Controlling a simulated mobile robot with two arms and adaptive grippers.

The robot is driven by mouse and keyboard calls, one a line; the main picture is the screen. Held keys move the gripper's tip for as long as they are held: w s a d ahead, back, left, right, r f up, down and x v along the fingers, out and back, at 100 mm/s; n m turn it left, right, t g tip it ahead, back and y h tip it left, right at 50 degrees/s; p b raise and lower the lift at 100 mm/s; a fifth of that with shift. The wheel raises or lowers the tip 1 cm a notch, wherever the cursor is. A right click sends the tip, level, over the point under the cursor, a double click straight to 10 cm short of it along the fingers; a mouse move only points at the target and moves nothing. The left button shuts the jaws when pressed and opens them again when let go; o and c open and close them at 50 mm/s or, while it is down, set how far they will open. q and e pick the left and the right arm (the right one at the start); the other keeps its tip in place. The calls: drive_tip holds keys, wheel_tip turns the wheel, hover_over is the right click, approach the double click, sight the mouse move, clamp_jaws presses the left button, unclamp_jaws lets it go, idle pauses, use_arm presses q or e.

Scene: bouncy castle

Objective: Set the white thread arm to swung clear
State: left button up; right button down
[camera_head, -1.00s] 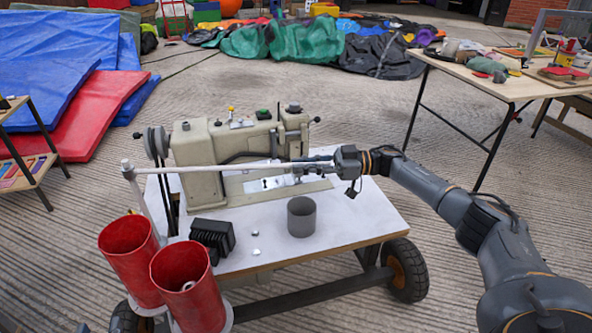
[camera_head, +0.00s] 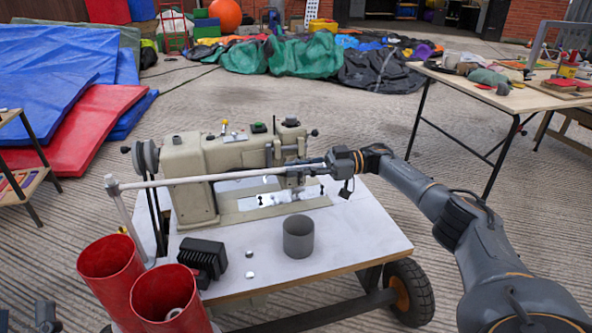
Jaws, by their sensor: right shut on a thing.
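The white thread arm (camera_head: 227,177) is a thin rod running from an upright post (camera_head: 128,220) at the cart's left side, across the front of the beige sewing machine (camera_head: 194,170). Its right end reaches the needle head of the machine. My right gripper (camera_head: 325,163) is shut on that right end, beside the needle head; its fingers partly hide the rod's tip. Dark tips at the lower left corner (camera_head: 45,316) look like part of my left gripper. They are cut off by the frame, so I cannot tell its state.
The machine stands on a wheeled white-topped cart (camera_head: 345,225). A wooden table (camera_head: 512,101) stands at right. Mats lie at left.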

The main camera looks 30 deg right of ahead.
drive_tip(key=c, duration=1.4)
unclamp_jaws()
drive_tip(key=shift+o, duration=0.2)
drive_tip(key=v, duration=0.7)
drive_tip(key=shift+d, duration=0.25)
drive_tip(key=shift+s, duration=0.1)
